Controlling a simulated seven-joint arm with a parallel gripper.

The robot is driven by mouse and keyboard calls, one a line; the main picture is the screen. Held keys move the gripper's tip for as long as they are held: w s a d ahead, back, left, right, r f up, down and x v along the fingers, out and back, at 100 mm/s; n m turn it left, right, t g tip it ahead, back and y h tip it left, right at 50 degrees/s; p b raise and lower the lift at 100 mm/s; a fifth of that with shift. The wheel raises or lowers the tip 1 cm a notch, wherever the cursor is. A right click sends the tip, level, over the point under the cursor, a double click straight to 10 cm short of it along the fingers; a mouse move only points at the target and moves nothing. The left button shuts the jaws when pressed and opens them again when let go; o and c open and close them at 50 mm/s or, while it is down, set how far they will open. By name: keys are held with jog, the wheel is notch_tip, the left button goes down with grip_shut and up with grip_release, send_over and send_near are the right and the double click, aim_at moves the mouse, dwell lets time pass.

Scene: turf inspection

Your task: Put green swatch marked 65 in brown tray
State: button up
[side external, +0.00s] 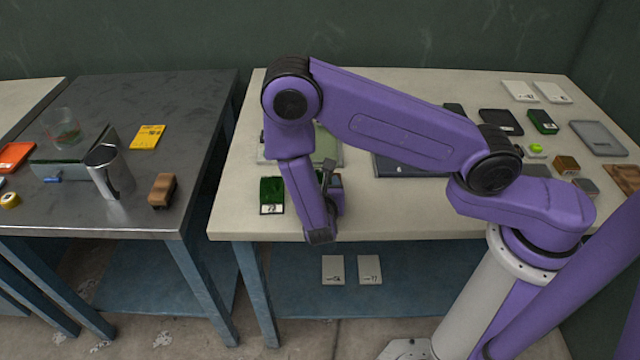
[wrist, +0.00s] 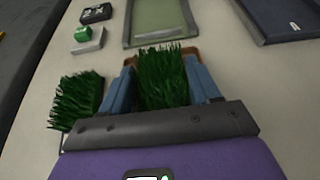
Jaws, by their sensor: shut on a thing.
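My gripper (wrist: 161,66) is shut on a dark green grassy swatch (wrist: 163,85), which sits between its two blue fingers in the wrist view. The held swatch's number does not show. In the side view my arm mostly hides the fingers and the held swatch, low near the table's front left. A second green swatch (side external: 271,190) with a white label lies just left of them, also in the wrist view (wrist: 76,100).
A pale green tray (side external: 328,148) and a dark blue tray (side external: 390,168) lie behind my gripper. A black tray (side external: 500,122), a grey tray (side external: 598,138), another green swatch (side external: 542,121) and a brown flat thing (side external: 626,178) are at the right. White labelled tiles (side external: 333,270) lie on the lower shelf.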

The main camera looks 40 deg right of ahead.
jog(key=o, duration=0.8)
jog(key=shift+f, duration=0.15)
